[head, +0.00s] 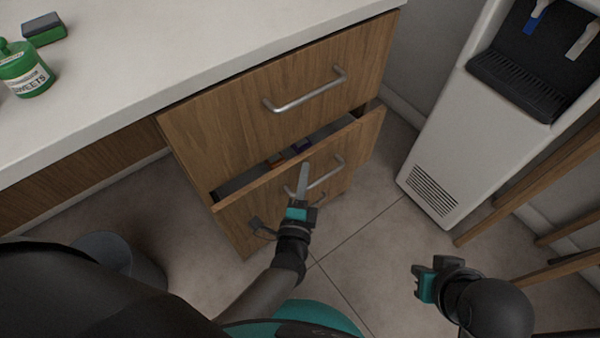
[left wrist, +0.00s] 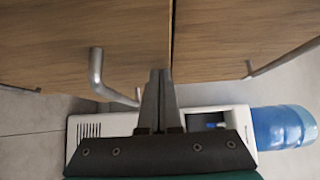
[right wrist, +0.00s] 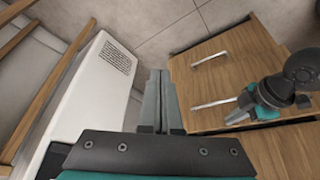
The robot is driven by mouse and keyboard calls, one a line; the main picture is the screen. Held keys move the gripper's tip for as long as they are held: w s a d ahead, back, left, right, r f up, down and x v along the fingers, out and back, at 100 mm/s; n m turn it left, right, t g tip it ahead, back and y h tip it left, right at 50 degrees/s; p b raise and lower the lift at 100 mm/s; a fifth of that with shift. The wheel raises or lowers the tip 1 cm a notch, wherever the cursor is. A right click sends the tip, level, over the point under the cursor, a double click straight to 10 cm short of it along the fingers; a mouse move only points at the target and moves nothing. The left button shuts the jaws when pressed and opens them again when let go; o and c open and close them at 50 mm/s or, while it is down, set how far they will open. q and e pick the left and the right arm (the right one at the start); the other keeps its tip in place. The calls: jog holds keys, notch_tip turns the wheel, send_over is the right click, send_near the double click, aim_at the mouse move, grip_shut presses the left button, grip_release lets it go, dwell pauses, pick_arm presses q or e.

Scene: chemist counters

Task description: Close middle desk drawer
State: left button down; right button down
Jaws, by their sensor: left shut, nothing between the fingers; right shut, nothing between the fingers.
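The middle desk drawer (head: 362,148) is pulled partly open below the closed top drawer (head: 235,112). Its wooden front has a metal bar handle (head: 328,176), and small items lie inside. My left gripper (head: 303,172) is shut and empty, its fingertips at the outer face of the middle drawer front, left of the handle; I cannot tell whether they touch. In the left wrist view the fingertips (left wrist: 160,76) are close to the wooden fronts, beside a bar handle (left wrist: 97,75). My right gripper (head: 424,282) is shut and empty, away from the desk; its fingers (right wrist: 158,85) show in the right wrist view.
A white water cooler (head: 440,150) stands right of the desk, with wooden slats (head: 530,175) beside it. The white counter (head: 150,60) holds a green jar (head: 24,72) and a green-and-black block (head: 44,30). A grey bin (head: 105,250) stands at left. Tiled floor is clear between desk and cooler.

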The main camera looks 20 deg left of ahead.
aim_at(290, 162)
dwell(0.3)
